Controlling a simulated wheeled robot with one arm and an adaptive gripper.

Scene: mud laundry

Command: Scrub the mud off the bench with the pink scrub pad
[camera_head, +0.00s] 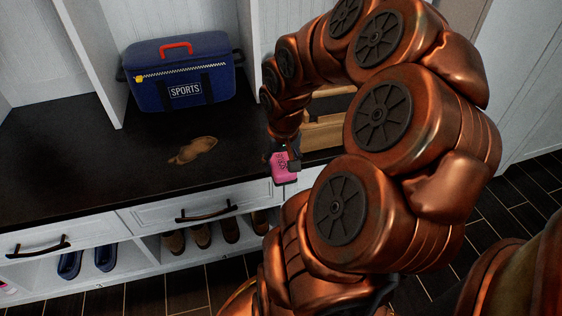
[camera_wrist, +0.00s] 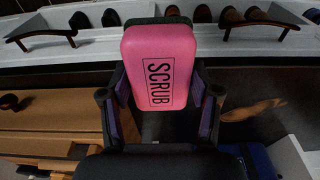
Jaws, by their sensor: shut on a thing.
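The pink scrub pad (camera_head: 284,168) is in my gripper (camera_head: 287,154), near the bench's front edge in the head view. In the wrist view the pad (camera_wrist: 158,68) shows the word SCRUB and a dark layer along its far side, and my gripper's fingers (camera_wrist: 159,100) are shut on it from both sides. The mud (camera_head: 193,150) is a brown smear on the dark bench top (camera_head: 70,170), to the left of the pad and apart from it. The mud also shows at the right in the wrist view (camera_wrist: 252,110). Whether the pad touches the bench is unclear.
A blue SPORTS bag (camera_head: 180,72) stands on the bench behind the mud. A wooden crate (camera_head: 325,132) is to the right, partly hidden by my arm. White dividers (camera_head: 96,50) rise from the bench. Drawers (camera_head: 190,206) with dark handles and several shoes (camera_head: 200,236) are below.

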